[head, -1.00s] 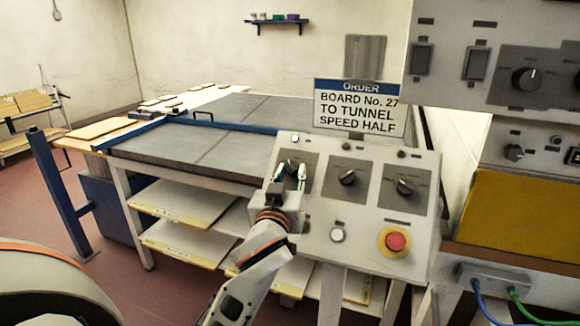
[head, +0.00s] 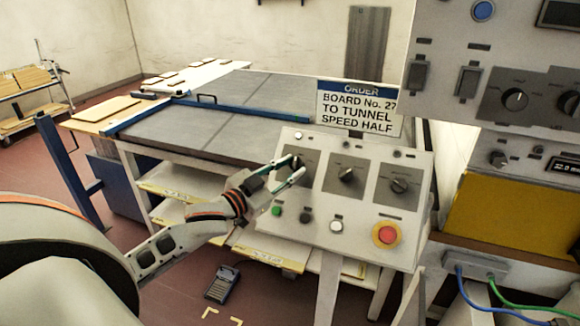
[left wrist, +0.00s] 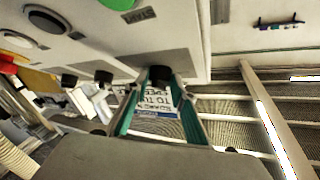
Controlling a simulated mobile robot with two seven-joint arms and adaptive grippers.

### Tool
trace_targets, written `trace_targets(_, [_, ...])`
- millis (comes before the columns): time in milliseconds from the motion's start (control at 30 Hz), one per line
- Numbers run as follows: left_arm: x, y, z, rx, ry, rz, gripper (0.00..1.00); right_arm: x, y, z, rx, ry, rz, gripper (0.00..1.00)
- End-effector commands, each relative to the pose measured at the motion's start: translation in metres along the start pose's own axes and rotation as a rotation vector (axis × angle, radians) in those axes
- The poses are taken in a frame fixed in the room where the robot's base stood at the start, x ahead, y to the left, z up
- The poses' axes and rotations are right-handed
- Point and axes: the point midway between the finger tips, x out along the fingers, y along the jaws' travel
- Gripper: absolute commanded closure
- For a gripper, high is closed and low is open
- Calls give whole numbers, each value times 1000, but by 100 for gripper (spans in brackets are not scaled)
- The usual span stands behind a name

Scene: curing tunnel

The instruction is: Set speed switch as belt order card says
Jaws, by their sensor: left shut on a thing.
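The order card (head: 358,109) stands behind the sloped control panel (head: 290,226) and reads "BOARD No. 27 TO TUNNEL SPEED HALF". The panel has three black rotary knobs on dark plates: a left knob (head: 298,162), a middle knob (head: 346,175) and a right knob (head: 399,186). Their labels are too small to read. My left gripper (head: 293,174) is shut on the left knob and partly hides it. In the left wrist view, the left knob (left wrist: 160,74) sits between the teal fingertips. Its pointer direction is hidden. My right gripper is not in view.
A red stop button (head: 387,235) with a yellow collar, a white button (head: 337,227) and a green button (head: 278,211) are low on the panel. A grey belt table (head: 215,130) lies behind it. A handheld device (head: 222,284) is on the floor.

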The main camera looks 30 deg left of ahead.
Motion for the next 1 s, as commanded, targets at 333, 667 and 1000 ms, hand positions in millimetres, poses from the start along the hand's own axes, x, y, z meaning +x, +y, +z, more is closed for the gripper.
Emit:
trace_targets(333, [0, -2, 0, 31, 3, 31, 97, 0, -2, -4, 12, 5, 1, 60])
trace_targets(667, [0, -2, 0, 31, 3, 30, 70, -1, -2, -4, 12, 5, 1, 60])
trace_targets(1000, [0, -1, 0, 29, 3, 32, 58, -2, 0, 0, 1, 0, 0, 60])
